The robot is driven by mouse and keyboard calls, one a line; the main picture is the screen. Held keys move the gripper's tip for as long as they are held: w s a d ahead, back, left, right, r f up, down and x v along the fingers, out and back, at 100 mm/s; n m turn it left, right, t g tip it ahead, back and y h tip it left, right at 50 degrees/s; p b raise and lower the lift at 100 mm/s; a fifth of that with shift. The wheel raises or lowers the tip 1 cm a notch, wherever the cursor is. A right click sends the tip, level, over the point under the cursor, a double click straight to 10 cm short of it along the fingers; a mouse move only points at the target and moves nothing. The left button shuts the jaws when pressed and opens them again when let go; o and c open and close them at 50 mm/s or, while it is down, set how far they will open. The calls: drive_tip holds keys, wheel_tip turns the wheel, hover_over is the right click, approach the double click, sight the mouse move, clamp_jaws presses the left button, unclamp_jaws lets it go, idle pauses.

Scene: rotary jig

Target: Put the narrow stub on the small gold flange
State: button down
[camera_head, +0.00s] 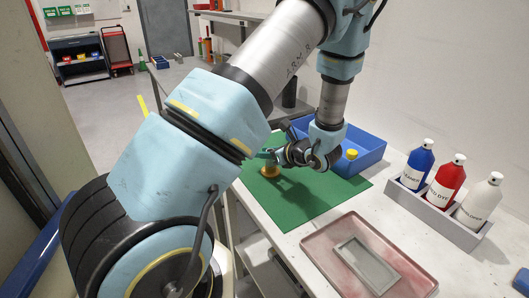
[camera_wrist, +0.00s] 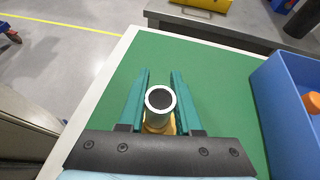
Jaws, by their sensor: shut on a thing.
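The narrow stub (camera_wrist: 160,99) is a pale grey tube with a dark bore, seen nearly end-on in the wrist view. My gripper (camera_wrist: 161,88) has its teal fingers shut on the stub, one on each side. The small gold flange (camera_wrist: 157,127) shows below and behind the stub; the stub hides part of it. In the head view the gold flange (camera_head: 270,171) is on the green mat (camera_head: 300,205), with my gripper (camera_head: 268,155) right above it. I cannot tell whether the stub touches the flange.
A blue bin (camera_head: 372,160) stands right of the gripper, with a yellow-orange piece (camera_head: 351,154) at it. A pink tray (camera_head: 325,233) holding a grey rectangular frame (camera_head: 367,265) lies in front. A grey rack (camera_head: 436,208) of bottles stands at right. The mat's front part is clear.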

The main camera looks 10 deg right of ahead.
drive_tip(key=shift+f, duration=0.15)
drive_tip(key=c, duration=0.6)
unclamp_jaws()
